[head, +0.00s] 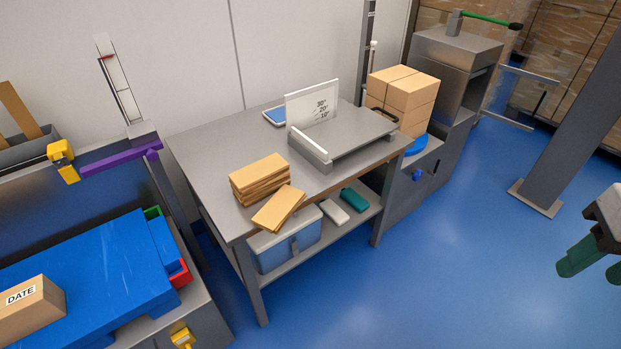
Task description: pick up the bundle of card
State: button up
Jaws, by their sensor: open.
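A stack of flat tan card (259,179), which looks like the bundle, lies on the left front part of the grey metal table (215,150). A separate tan card piece (278,208) lies tilted just in front of it, at the table's front edge; I cannot tell whether the two touch. My gripper (597,264) shows at the right edge of the head view, with dark green fingers apart and nothing seen between them. It is over the blue floor, well to the right of the table and the card. Part of it is cut off by the frame.
A slanted stand with a white numbered board (313,104) and a blue-edged device (275,116) share the tabletop. A lower shelf holds a bin (285,243). Tan boxes (403,94) stand at the right. A grey post (575,130) rises near my gripper. Floor before the table is clear.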

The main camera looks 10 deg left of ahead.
aim_at(250, 184)
jog(key=z, duration=0.5)
jog(key=k, duration=1.05)
jog(key=u, duration=0.7)
jog(key=i, duration=1.4)
jog(key=z, duration=0.2)
